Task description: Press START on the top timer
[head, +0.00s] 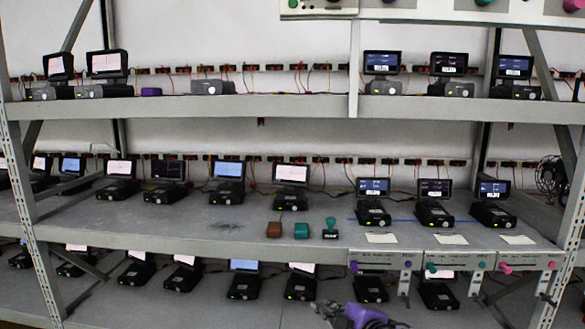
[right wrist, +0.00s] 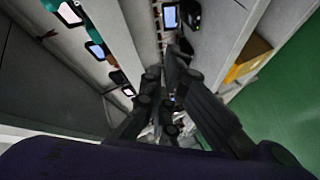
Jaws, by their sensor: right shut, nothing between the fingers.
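At the top edge of the head view, a pale panel (head: 320,8) with a green button is cut off by the frame. More panels with coloured knobs hang under the middle shelf: one with a purple knob (head: 383,261), one with a teal knob (head: 459,262) and one with a pink knob (head: 532,262). No START lettering is readable, and I cannot tell which panel is the top timer. My right gripper (head: 330,311), with a purple body, is low in front of the lower shelf, well below the top panel. Its dark fingers (right wrist: 168,82) are shut and empty in the right wrist view. My left gripper is not in view.
Grey rack shelves (head: 190,107) carry several small black devices with screens. A brown block (head: 274,230), a teal block (head: 301,231) and a teal-handled stamp (head: 330,229) stand on the middle shelf. White cards lie near its front edge. A rack post (head: 33,225) stands left.

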